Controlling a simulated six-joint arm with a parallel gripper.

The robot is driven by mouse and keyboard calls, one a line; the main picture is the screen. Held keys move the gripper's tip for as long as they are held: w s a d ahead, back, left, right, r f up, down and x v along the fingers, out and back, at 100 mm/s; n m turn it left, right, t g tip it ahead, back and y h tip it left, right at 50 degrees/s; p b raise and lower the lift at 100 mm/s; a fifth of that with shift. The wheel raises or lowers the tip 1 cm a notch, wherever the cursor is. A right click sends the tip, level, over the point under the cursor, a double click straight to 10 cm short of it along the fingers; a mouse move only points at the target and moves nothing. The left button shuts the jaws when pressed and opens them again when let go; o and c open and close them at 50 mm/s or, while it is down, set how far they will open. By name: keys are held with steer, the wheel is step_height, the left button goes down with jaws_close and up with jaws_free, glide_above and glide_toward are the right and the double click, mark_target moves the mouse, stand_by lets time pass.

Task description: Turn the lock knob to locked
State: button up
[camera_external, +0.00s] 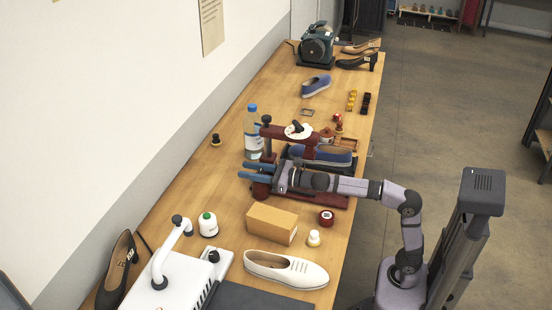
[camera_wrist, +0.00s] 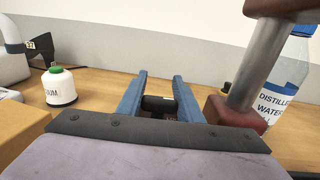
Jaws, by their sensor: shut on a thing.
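My gripper (camera_external: 257,171) has two blue fingers and is low over the left end of a dark red press (camera_external: 325,197). In the wrist view, the fingers (camera_wrist: 161,77) are closed on a short black cylindrical knob (camera_wrist: 160,103), which spans the gap between them. The fingers and arm hide most of this knob in the external view. A round white dial with a black pointer handle (camera_external: 298,129) sits on top of the press. I cannot read its markings, and I cannot tell whether the lock is set.
A water bottle (camera_external: 252,132) stands close behind my gripper. The press's grey column (camera_wrist: 252,65) is close on the right in the wrist view. A blue shoe (camera_external: 332,156) lies at the press. A cardboard box (camera_external: 271,224) and white bottle (camera_external: 208,225) stand in front.

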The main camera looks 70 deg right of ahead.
mark_target(262, 173)
steer(key=shift+r+y+p, duration=0.1)
steer(key=shift+y+p, duration=0.2)
steer(key=o, duration=1.1)
steer(key=shift+s+d+b, duration=0.15)
steer(key=shift+s, duration=1.7)
steer(key=shift+s+d+b, duration=0.15)
steer(key=shift+s, duration=1.65)
